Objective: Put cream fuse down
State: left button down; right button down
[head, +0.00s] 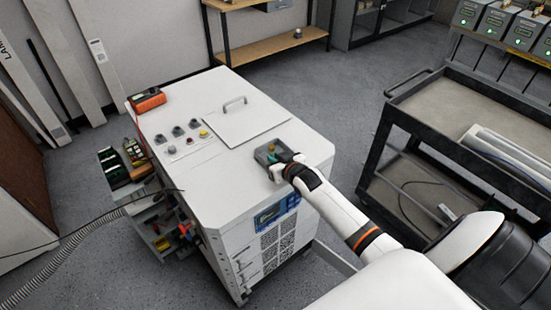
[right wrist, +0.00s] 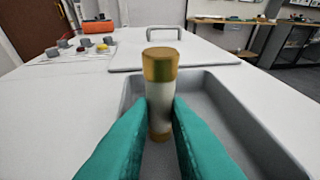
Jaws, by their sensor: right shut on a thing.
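My right gripper (right wrist: 160,125) has teal fingers and is shut on the cream fuse (right wrist: 159,100), a cream cylinder with brass-coloured end caps. The fuse stands upright between the fingertips, over or in a small grey tray (right wrist: 225,100) on top of the white cabinet. I cannot tell whether its lower end touches the tray floor. In the head view my right gripper (head: 280,158) is at the grey tray (head: 262,155) near the cabinet's right edge, and the fuse is too small there to make out. My left gripper is not in view.
The white cabinet (head: 230,175) has a lid with a handle (head: 235,103), several knobs (head: 178,131) and an orange-black meter (head: 146,99) on top. Small bins (head: 115,168) hang at its left side. A dark cart (head: 450,125) stands at the right.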

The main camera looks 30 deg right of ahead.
jog(key=c, duration=1.6)
grip_release()
jog(key=shift+c, duration=0.2)
jog(key=shift+r, duration=0.1)
jog(key=shift+s, duration=0.1)
jog(key=d+v, duration=0.1)
jog(key=v, duration=1.1)
jog(key=s+a+f+g, duration=0.15)
jog(key=s+f, duration=0.25)
jog(key=f, duration=0.5)
jog(key=s+a+f+g, duration=0.15)
jog(key=s+f, duration=0.25)
jog(key=f, duration=0.6)
jog(key=s+a+f+g, duration=0.1)
jog(key=s+f+g, duration=0.25)
jog(key=f, duration=0.55)
jog(key=s+a+f+n+g, duration=0.1)
jog(key=s+a+f+g, duration=0.1)
jog(key=s+f, duration=0.3)
jog(key=s+a+f+n+g, duration=0.1)
jog(key=s+a+f, duration=0.3)
jog(key=s, duration=1)
jog(key=s+a+f+n+g+y, duration=0.1)
jog(key=s+a+f+g, duration=0.2)
jog(key=s+f, duration=0.5)
jog(key=shift+s+a+f+n, duration=0.15)
jog(key=shift+s+a+n, duration=0.2)
jog(key=shift+s, duration=0.7)
